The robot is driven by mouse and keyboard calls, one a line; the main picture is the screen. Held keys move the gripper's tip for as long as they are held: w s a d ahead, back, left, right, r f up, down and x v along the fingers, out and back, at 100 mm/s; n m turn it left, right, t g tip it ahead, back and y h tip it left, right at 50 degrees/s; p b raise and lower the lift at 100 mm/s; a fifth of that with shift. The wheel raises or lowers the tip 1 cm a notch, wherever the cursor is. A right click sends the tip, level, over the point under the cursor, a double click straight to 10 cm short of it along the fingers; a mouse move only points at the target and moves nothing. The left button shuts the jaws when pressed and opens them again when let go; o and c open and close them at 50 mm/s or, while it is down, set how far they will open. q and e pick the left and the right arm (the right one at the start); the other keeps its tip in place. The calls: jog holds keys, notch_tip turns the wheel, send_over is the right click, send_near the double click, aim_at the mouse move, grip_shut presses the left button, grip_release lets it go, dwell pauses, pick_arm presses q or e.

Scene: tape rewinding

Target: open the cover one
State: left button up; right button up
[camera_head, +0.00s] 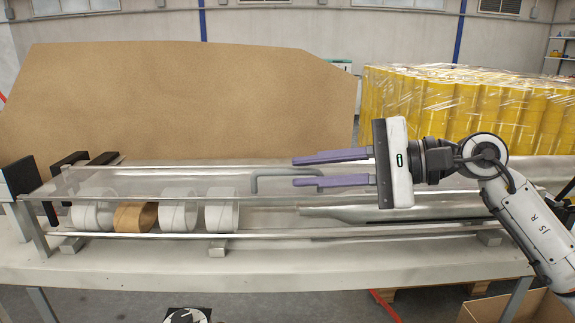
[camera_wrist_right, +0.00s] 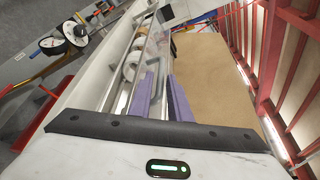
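The cover (camera_head: 150,184) is a long clear panel over the trough on the bench, and it lies down over several rolls. A grey bar handle (camera_head: 285,171) stands on it near the middle. My right gripper (camera_head: 293,171) comes in from the right with its two purple fingers open and apart. In the head view the handle's right part shows between the fingers; I cannot tell whether they touch it. My left gripper is not in view.
Under the cover lie white rolls (camera_head: 178,217) and one brown roll (camera_head: 134,217). Black blocks (camera_head: 18,178) stand at the trough's left end. A large brown board (camera_head: 190,100) rises behind the bench. Wrapped yellow rolls (camera_head: 480,95) are stacked behind at right.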

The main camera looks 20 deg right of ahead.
aim_at(299, 172)
jog(key=shift+x, duration=2.1)
grip_shut()
jog(key=shift+p, duration=0.3)
